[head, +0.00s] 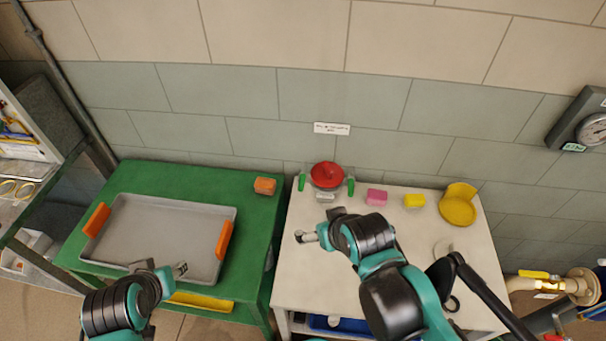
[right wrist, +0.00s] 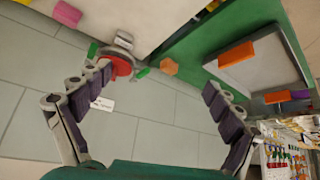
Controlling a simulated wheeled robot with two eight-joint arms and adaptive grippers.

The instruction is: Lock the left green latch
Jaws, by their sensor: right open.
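A clear container with a red lid (head: 327,175) stands at the back left of the pale table. Its left green latch (head: 301,182) is at the lid's left side, and a second green latch (head: 351,187) is at the right side. In the right wrist view the picture is turned over, so the left latch (right wrist: 142,73) shows right of the red lid (right wrist: 118,68). Whether it is locked cannot be told. My right gripper (head: 320,226) is open and empty, in front of the container and apart from it. My left gripper (head: 178,269) is over the grey tray's front edge; its jaws are unclear.
A green table (head: 262,215) carries a grey tray (head: 160,235) with orange handles and an orange block (head: 265,186). Pink (head: 376,197) and yellow (head: 414,201) blocks and a yellow dish (head: 458,208) are right of the container. The wall is close behind.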

